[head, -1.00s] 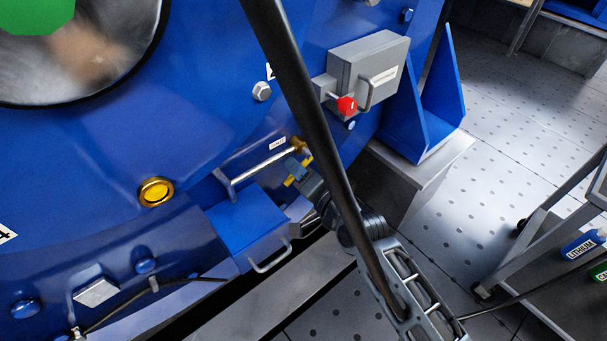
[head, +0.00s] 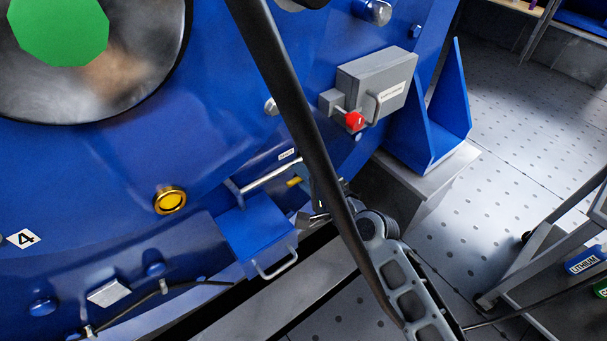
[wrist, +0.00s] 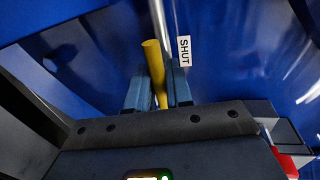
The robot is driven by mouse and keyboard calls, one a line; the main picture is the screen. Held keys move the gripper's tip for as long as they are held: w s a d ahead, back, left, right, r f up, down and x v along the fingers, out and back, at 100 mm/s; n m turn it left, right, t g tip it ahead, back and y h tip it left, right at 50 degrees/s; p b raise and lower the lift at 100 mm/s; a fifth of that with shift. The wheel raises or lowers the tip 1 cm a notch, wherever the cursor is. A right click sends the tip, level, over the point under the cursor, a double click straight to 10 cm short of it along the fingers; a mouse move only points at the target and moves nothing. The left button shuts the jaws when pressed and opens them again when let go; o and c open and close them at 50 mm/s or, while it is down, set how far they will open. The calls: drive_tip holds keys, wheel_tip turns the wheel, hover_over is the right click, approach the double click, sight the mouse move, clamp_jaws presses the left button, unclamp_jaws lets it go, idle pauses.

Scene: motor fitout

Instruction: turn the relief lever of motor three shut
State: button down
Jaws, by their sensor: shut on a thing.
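The relief lever has a yellow handle (wrist: 156,72), seen in the wrist view between the two fingers of my gripper (wrist: 158,92). My gripper is shut on the handle. A SHUT label (wrist: 184,51) is just right of the fingers, beside a bright pipe (wrist: 160,22). In the head view a bit of yellow handle (head: 295,181) shows below the pipe (head: 272,177) and its small label (head: 287,154). My gripper (head: 312,187) there is partly hidden by a dark bar, which also covers the lever's pivot.
A grey box (head: 375,85) with a red knob (head: 355,121) is above right. A blue box (head: 245,237) with a handle sits below left. The blue motor body carries a 4 plate (head: 22,238).

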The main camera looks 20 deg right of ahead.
idle(0.3)
drive_tip(key=c, duration=1.2)
unclamp_jaws()
drive_tip(key=shift+p+v, duration=0.65)
drive_tip(key=shift+v, duration=3.3)
drive_tip(key=shift+d, duration=0.1)
